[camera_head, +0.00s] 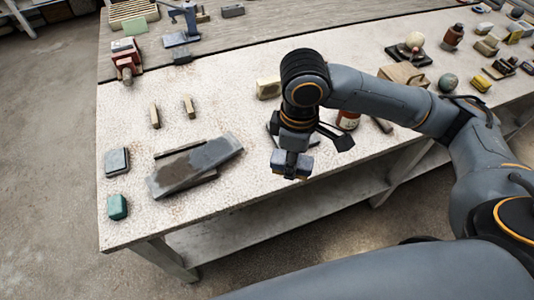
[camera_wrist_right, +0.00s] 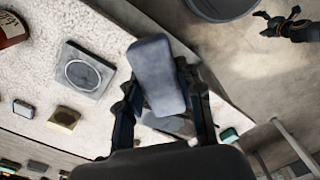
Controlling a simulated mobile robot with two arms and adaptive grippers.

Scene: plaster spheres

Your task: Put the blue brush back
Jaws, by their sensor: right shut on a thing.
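My right gripper (camera_head: 291,160) is shut on the blue brush (camera_head: 290,171) and holds it out over the front part of the table. In the right wrist view the brush (camera_wrist_right: 157,72) is a blue-grey rounded block between the two fingers of the gripper (camera_wrist_right: 163,105).
Crossed grey slabs (camera_head: 215,153) lie left of the gripper. A grey block (camera_head: 117,160) and a teal block (camera_head: 117,207) sit near the table's left edge. A square grey plate with a ring (camera_wrist_right: 82,73) and a yellowish block (camera_wrist_right: 64,118) show in the wrist view.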

